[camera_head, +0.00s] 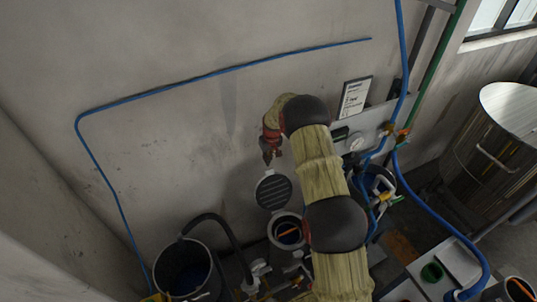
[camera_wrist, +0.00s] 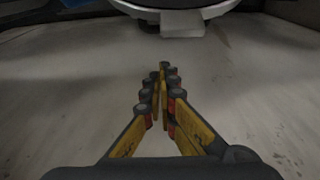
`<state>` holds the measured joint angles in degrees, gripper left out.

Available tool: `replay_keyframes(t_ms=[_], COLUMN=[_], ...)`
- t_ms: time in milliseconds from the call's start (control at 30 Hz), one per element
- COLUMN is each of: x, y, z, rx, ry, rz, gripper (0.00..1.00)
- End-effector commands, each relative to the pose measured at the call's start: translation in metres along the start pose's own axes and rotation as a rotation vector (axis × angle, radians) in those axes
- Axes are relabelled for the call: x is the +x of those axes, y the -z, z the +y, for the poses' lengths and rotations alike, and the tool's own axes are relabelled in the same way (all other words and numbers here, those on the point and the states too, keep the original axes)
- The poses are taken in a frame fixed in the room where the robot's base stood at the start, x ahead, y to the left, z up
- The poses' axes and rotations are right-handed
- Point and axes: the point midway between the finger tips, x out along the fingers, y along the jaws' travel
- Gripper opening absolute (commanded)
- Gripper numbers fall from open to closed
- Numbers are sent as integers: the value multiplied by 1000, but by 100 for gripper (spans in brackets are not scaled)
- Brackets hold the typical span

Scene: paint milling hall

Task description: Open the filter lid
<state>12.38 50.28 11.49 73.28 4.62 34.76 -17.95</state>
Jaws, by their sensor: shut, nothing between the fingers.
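The round grey filter lid (camera_head: 273,191) with dark ribs stands raised against the wall side, above the filter housing (camera_head: 274,232). The housing's round mouth is uncovered, with a dark inside and an orange piece in it. My gripper (camera_head: 267,156) is above the lid and apart from it, close to the wall. In the wrist view my gripper (camera_wrist: 160,75) has its yellow fingers shut with nothing between them. A dark round rim with a pale tab (camera_wrist: 182,23) shows at the top edge there, probably the lid.
A black bucket (camera_head: 160,267) with a dark hose stands left of the filter. A blue hose (camera_head: 78,125) runs along the wall. A sign (camera_head: 354,98), valves and a blue-rimmed bucket (camera_head: 373,180) are on the right. A large metal vessel (camera_head: 485,150) stands far right.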

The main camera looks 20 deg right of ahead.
Motion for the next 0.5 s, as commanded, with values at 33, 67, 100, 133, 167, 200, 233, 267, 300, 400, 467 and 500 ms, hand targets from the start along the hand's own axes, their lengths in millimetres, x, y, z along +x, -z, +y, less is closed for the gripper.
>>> replay_keyframes(t_ms=[33,67,100,133,167,200,233,267,300,400,467,500], x=[-11,-13,-16,-18,-19,-21,-22,-24,-25,-27,-28,-28], y=[-4,-8,-11,-14,-16,-19,-22,-24,-25,-29,-30,-30], z=[1,1,1,1,1,1,1,1,1,0,0,0], rx=[1,1,0,0,0,1,1,1,1,1,1,1], ry=[-1,-1,-1,-1,-1,-1,-1,-1,-1,-1,0,0], rz=[2,2,2,1,1,1,0,0,1,0,0,0], gripper=[0,0,0,0,0,0,0,0,0,0,0,0])
